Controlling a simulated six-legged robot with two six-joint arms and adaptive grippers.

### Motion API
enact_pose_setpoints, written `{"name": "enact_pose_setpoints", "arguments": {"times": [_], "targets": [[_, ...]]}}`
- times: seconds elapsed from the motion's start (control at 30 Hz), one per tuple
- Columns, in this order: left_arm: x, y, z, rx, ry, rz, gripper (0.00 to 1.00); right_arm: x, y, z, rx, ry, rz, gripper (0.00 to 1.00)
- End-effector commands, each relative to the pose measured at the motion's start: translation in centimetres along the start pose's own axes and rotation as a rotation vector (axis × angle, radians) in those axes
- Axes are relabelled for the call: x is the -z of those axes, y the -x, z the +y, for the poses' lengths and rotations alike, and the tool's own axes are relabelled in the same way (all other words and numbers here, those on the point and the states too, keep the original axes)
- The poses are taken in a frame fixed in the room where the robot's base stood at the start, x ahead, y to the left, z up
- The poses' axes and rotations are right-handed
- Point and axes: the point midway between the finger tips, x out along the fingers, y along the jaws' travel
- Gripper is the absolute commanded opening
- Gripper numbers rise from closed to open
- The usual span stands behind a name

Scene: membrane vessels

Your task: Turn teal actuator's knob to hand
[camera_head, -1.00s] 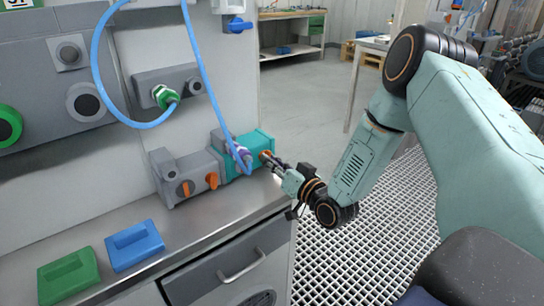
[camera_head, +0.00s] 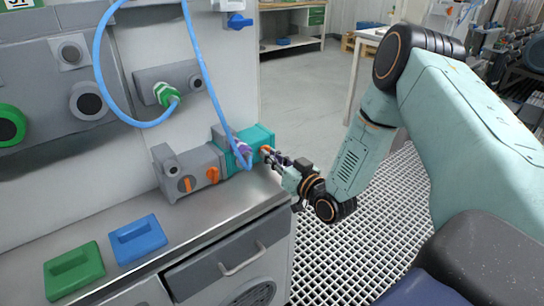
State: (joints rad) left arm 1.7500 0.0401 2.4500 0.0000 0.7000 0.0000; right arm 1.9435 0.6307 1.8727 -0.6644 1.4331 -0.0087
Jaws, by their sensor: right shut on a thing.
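The teal actuator (camera_head: 256,137) sits at the right end of a grey unit on the steel counter, against the wall panel. Its orange knob (camera_head: 265,150) faces right and shows only as a small patch, mostly hidden by my fingers. My right gripper (camera_head: 274,158) reaches in from the right, level with the knob, and is shut on it. The angle of the knob cannot be read. A blue hose (camera_head: 215,98) runs down to a purple fitting (camera_head: 243,147) on the actuator's front. My left gripper is out of view.
The grey unit (camera_head: 190,172) beside the actuator has two more orange knobs. A green block (camera_head: 74,271) and a blue block (camera_head: 138,239) lie on the counter (camera_head: 205,217) at the left. A drawer handle (camera_head: 243,260) sticks out below. The floor grating to the right is clear.

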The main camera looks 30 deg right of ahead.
Motion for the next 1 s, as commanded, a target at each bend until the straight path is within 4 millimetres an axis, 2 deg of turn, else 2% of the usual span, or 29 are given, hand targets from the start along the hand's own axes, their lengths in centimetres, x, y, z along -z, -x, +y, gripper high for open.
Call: {"name": "enact_pose_setpoints", "arguments": {"times": [0.03,0.3,0.63,0.77,1.0], "targets": [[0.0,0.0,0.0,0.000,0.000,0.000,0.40,-0.1,0.0,0.0,0.000,0.001,-0.002,0.13],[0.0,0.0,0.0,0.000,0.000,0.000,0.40,0.0,0.0,0.0,0.000,0.000,-0.001,0.34],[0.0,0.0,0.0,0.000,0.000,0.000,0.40,0.0,0.3,0.1,-0.001,-0.002,-0.001,0.34],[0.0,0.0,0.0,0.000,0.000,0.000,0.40,0.0,1.7,0.1,-0.004,-0.004,-0.001,0.34],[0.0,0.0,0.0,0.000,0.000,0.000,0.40,0.0,5.3,0.2,-0.006,-0.006,0.001,0.34]]}}
